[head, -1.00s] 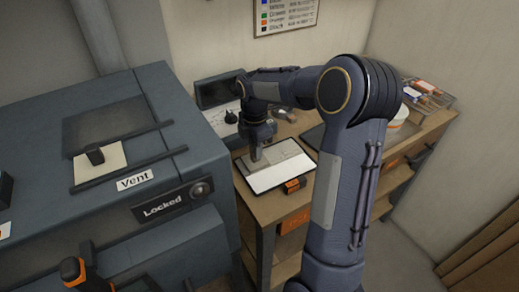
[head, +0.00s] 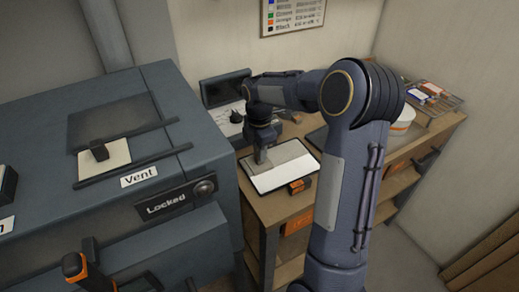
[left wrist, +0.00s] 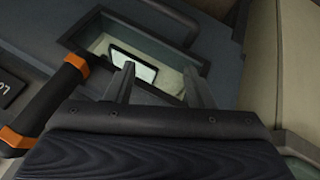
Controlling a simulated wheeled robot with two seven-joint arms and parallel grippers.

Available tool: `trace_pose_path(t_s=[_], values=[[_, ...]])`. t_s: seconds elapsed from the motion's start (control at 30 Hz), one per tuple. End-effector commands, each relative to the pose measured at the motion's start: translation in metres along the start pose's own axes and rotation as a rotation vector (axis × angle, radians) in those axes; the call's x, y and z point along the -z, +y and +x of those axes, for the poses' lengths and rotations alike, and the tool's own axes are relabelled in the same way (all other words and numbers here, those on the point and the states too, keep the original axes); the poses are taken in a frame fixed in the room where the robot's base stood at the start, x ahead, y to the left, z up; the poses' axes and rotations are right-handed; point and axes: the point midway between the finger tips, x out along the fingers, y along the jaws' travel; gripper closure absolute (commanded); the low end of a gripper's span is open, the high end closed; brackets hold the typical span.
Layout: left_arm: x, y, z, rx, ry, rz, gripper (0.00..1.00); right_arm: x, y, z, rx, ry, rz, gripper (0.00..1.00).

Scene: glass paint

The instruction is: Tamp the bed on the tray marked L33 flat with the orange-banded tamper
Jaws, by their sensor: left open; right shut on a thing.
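A flat tray (head: 262,192) with a dark rim lies on the wooden bench. Its bed is bright white at the front and greyer at the back. No L33 mark is readable. My right gripper (head: 262,153) is over the tray's back left part, shut on a small grey tool that seems to be the tamper. Its orange band cannot be made out, nor whether it touches the bed. My left gripper (left wrist: 160,88) is open and empty, above a recess in the grey-blue machine with a pale window.
The machine (head: 140,150) with "Vent" and "Locked" labels fills the left. Its orange-banded black handle (left wrist: 45,105) is beside my left gripper. An orange-black block (head: 299,185) sits at the tray's front edge. A white tub (head: 400,120) stands at the bench's right.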

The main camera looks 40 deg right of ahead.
Motion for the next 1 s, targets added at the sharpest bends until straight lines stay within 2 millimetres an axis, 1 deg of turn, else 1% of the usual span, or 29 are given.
trace_pose_path(t_s=[1.0], values=[[-0.0004,-0.0004,0.0009,0.000,0.000,0.000,0.52,0.0001,0.0001,0.0056,0.000,0.000,0.000,0.97]])
